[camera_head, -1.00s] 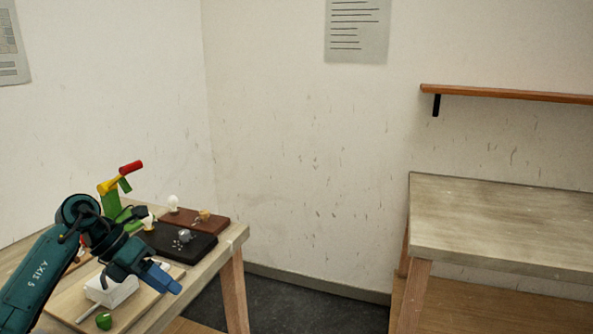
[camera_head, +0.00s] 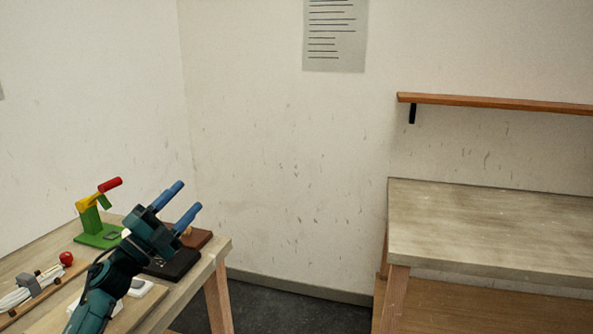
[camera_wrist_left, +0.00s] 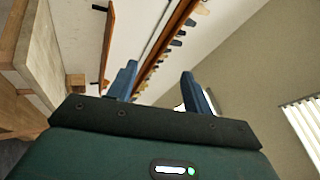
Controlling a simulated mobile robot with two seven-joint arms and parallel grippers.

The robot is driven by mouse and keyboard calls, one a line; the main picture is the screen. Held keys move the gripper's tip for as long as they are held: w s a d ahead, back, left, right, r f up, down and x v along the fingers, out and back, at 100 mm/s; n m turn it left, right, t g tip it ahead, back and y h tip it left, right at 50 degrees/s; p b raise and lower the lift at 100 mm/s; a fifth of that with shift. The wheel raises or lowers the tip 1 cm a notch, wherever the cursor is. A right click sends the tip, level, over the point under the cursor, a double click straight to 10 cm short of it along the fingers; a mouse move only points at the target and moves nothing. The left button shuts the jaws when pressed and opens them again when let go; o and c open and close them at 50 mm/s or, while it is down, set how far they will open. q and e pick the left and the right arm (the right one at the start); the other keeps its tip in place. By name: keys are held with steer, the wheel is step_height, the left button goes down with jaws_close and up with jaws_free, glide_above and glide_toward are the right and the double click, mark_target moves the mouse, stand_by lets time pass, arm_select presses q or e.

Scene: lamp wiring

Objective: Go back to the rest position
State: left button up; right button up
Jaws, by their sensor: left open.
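My left gripper (camera_head: 181,205) is raised over the right part of the workbench (camera_head: 40,252) in the head view. Its two blue fingers are apart, empty, and point up and to the right. In the left wrist view the open gripper (camera_wrist_left: 159,85) has nothing between its fingers, with wall and rails behind. The gripper and arm hide part of the dark board (camera_head: 176,266) and the brown board (camera_head: 199,239). My right gripper is not in view.
A green stand with a red-handled lever (camera_head: 90,222), a red ball (camera_head: 66,258) and a white cable bundle (camera_head: 18,294) are on the workbench. A second table (camera_head: 490,225) stands right, under a wooden shelf (camera_head: 500,103). Floor shows between the tables.

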arm_select(q)
steer(key=w+a+f+n+g+y, duration=0.1)
steer(key=w+a+f+n+y, duration=0.2)
steer(key=a+f+n+y, duration=0.45)
steer(key=w+a+f+n+g+y, duration=0.1)
steer(key=w+a+f+n+y, duration=0.3)
steer(key=n+y, duration=0.75)
steer(key=s+d+f+g+h, duration=0.1)
steer(key=s+d+f+h, duration=0.1)
steer(key=s+d+f, duration=0.5)
steer(key=s+d+f+n+g+h, duration=0.1)
steer(key=s+d+f+g+h, duration=0.15)
steer(key=s+f, duration=0.7)
steer(key=s+d+f+g+h, duration=0.1)
steer(key=s+d+f+h, duration=0.2)
steer(key=s+d+f, duration=0.5)
steer(key=s+d+n+g, duration=0.1)
steer(key=s+d, duration=0.2)
steer(key=s, duration=1.3)
steer(key=shift+s+f+g+h, duration=0.2)
steer(key=shift+s+g+h, duration=0.1)
steer(key=shift+g+h, duration=0.05)
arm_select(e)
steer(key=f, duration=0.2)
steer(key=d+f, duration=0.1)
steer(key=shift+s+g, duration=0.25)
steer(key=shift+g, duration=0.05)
